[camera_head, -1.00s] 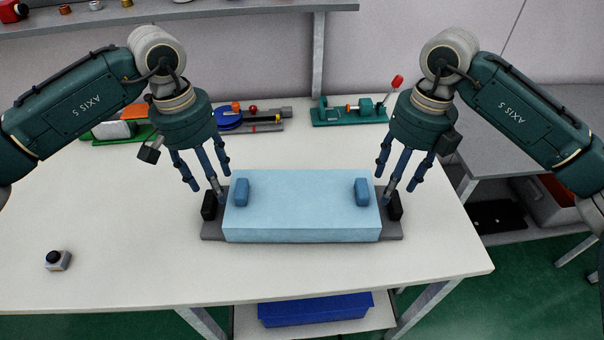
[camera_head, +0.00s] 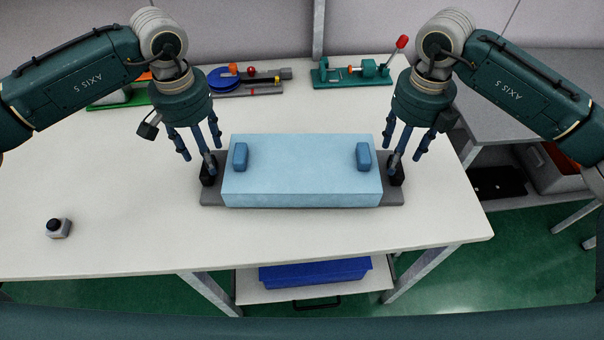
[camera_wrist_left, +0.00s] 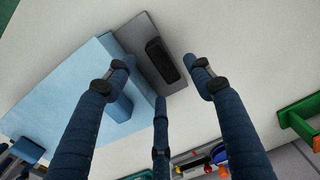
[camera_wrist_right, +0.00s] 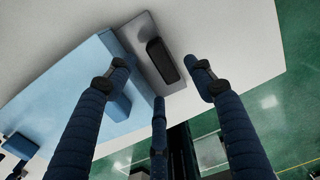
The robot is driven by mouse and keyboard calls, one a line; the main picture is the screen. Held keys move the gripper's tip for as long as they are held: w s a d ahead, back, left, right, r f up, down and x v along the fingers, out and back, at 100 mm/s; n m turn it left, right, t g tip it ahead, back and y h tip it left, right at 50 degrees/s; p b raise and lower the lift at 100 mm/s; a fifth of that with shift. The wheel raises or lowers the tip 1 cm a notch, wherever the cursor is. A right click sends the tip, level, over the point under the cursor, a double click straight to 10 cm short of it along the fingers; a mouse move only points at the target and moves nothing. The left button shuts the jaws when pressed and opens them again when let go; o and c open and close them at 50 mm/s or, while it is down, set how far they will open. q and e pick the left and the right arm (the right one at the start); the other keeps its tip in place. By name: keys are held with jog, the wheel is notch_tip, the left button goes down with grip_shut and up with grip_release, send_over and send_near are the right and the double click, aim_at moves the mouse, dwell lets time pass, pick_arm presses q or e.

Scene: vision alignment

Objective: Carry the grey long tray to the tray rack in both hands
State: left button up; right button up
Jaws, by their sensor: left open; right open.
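The grey long tray (camera_head: 393,198) lies on the white table, with a light blue block (camera_head: 300,190) with two blue knobs covering its middle. Its ends stick out left and right, each with a black handle. My left gripper (camera_head: 204,165) is open over the left handle (camera_head: 208,174). In the left wrist view the handle (camera_wrist_left: 162,60) lies between the spread fingers. My right gripper (camera_head: 400,165) is open over the right handle (camera_head: 396,176). In the right wrist view that handle (camera_wrist_right: 162,60) also lies between open fingers. I cannot tell whether any finger touches.
Fixtures (camera_head: 245,82) and a green one with a red-knobbed lever (camera_head: 352,70) stand at the back. A blue bin (camera_head: 315,271) sits on a shelf below. No tray rack is identifiable.

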aim_at(393, 194)
pick_arm(q)
jog(key=shift+f, duration=2.65)
pick_arm(e)
jog(key=shift+f, duration=2.6)
pick_arm(q)
jog(key=shift+c, duration=0.5)
pick_arm(e)
jog(key=shift+c, duration=0.5)
pick_arm(q)
grip_shut()
pick_arm(e)
grip_shut()
pick_arm(q)
jog(key=shift+w+r, duration=0.25)
jog(key=shift+r, duration=0.05)
pick_arm(e)
jog(key=shift+w+r, duration=0.25)
